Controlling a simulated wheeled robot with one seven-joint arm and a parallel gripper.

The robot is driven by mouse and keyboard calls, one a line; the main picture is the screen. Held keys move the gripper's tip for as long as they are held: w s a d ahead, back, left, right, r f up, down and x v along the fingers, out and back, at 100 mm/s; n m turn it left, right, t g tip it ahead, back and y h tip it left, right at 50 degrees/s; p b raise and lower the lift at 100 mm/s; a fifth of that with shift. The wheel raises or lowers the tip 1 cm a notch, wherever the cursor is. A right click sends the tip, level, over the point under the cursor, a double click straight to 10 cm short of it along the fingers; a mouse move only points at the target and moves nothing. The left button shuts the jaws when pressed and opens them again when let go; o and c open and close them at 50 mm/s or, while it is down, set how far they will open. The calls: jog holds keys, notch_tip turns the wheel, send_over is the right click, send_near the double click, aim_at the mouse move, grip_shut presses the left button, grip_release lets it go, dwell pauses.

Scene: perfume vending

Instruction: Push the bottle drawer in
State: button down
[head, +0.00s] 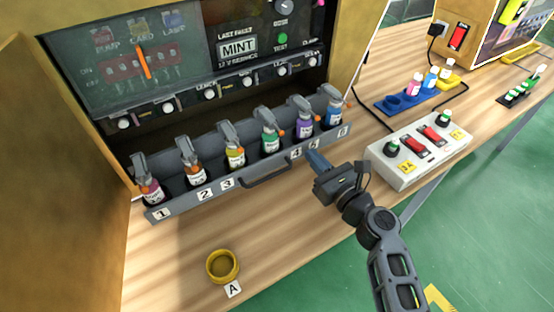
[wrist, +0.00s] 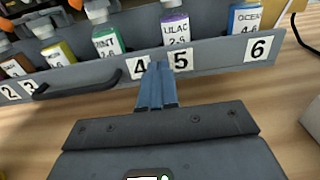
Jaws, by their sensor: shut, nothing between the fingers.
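The bottle drawer (head: 220,190) is a grey tray sticking out of the yellow machine, holding a row of several labelled spray bottles. Its front carries number labels 1 to 6 and a dark bar handle (head: 266,176). In the wrist view the drawer front (wrist: 215,62) spans the picture, with the handle (wrist: 75,85) at the left. My gripper (head: 316,160) is shut and empty, its blue fingertips at the drawer front by labels 4 and 5. In the wrist view the fingertips (wrist: 157,72) overlap the front between those labels; I cannot tell whether they touch it.
A yellow ring (head: 222,266) lies on the table near the label A. At the right are a white button box (head: 420,148) and a blue tray (head: 403,104) with small bottles.

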aim_at(305, 148)
jog(key=shift+w, duration=0.1)
jog(key=shift+b+x, duration=2)
jog(key=shift+x, duration=3.3)
jog(key=shift+b+x, duration=2.3)
jog(key=shift+x, duration=1.8)
jog(key=shift+s+d+p, duration=0.1)
jog(key=shift+s+p, duration=0.2)
jog(key=shift+p, duration=0.1)
jog(key=shift+p+v, duration=2.85)
jog(key=shift+v, duration=2.95)
